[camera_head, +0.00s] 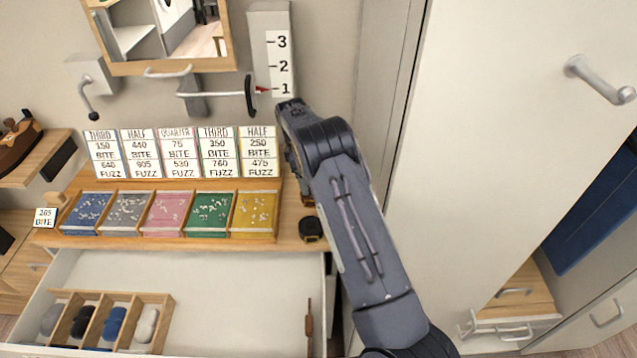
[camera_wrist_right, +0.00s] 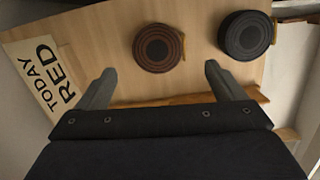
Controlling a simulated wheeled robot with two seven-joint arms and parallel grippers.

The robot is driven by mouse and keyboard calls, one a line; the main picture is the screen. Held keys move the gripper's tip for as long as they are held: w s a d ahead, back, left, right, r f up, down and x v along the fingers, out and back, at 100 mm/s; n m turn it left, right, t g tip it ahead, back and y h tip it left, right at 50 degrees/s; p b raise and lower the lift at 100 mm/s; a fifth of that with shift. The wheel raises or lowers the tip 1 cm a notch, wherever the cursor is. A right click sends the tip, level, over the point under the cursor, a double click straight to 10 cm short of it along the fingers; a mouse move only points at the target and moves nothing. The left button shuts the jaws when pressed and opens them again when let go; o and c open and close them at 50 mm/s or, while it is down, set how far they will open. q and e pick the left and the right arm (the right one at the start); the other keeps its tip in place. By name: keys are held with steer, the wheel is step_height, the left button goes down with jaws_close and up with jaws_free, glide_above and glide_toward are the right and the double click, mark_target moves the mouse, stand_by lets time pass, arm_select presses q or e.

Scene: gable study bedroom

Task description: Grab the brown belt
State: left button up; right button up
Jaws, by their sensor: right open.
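The brown belt (camera_wrist_right: 158,48) is a tight round coil on a light wooden top, seen in the right wrist view. A black coiled belt (camera_wrist_right: 247,36) lies to its right, and also shows in the head view (camera_head: 310,229) beside my arm. My right gripper (camera_wrist_right: 160,68) is open and empty. Its two fingers point toward the brown coil, one on each side of it in the picture, with the coil just beyond the tips. In the head view my right arm hides most of the brown belt. My left gripper is not in view.
A card reading TODAY RED (camera_wrist_right: 45,75) lies left of the brown belt. A tray of coloured compartments (camera_head: 170,237) stands left of my arm. Below, an open drawer (camera_head: 230,295) holds a wooden divider (camera_head: 167,297) with rolled items. A tall white cabinet (camera_head: 480,150) stands right.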

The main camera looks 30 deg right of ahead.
steer(key=f+b, duration=0.1)
steer(key=f, duration=0.1)
steer(key=shift+d+f+b, duration=0.3)
steer(key=shift+f+b, duration=0.05)
steer(key=shift+f, duration=0.2)
steer(key=f+b, duration=0.1)
steer(key=f, duration=0.2)
steer(key=f+b, duration=0.1)
steer(key=shift+s+d+f+b, duration=0.2)
steer(key=shift+d+f+b, duration=0.1)
steer(key=shift+f, duration=0.05)
steer(key=shift+r, duration=0.1)
steer(key=c, duration=1.1)
steer(key=shift+c, duration=0.2)
steer(key=shift+r, duration=0.1)
